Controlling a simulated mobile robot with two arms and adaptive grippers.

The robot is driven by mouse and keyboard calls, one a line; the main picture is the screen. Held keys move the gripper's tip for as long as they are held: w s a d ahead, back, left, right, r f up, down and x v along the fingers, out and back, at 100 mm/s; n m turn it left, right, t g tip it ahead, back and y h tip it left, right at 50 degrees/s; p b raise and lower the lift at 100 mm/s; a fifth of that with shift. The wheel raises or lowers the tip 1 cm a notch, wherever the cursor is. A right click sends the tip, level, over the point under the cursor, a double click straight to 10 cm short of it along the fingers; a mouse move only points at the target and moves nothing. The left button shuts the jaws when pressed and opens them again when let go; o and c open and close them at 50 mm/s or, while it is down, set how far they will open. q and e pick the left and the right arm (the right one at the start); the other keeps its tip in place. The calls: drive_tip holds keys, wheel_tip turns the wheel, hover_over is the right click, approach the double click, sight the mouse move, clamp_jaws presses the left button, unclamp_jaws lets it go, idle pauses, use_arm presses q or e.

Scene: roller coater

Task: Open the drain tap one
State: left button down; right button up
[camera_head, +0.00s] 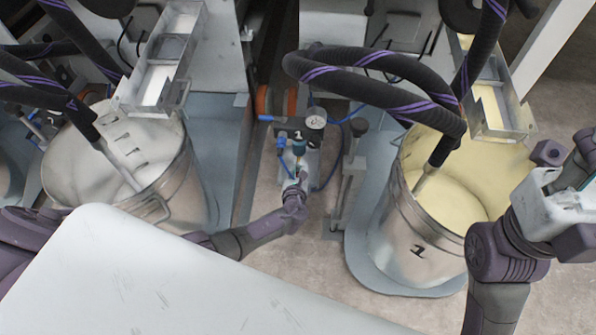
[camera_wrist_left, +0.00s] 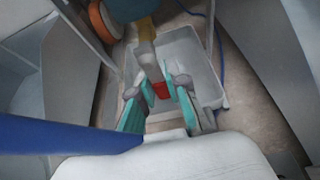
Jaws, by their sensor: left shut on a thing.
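The drain tap shows as a small red piece (camera_wrist_left: 160,90) in the left wrist view, below a tan pipe (camera_wrist_left: 146,50) and over a grey tray. My left gripper (camera_wrist_left: 158,98) is shut on it, with a teal finger on either side. In the head view my left gripper (camera_head: 295,172) reaches low between the two machines, just below a fitting marked 1 (camera_head: 298,142). The tap itself is hidden there. My right arm is at the right edge, with a white part (camera_head: 555,208) near the yellow bucket; its fingers cannot be made out.
Another bucket (camera_head: 165,195) with white fluid stands on the left. Thick dark hoses (camera_head: 380,85) hang above. A pressure gauge (camera_head: 316,118) and blue tubes surround the fitting.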

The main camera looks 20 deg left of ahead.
use_arm(q)
drive_tip(key=shift+a, duration=0.1)
drive_tip(key=c, duration=1.1)
unclamp_jaws()
drive_tip(key=shift+c, duration=0.2)
drive_tip(key=v, duration=1.2)
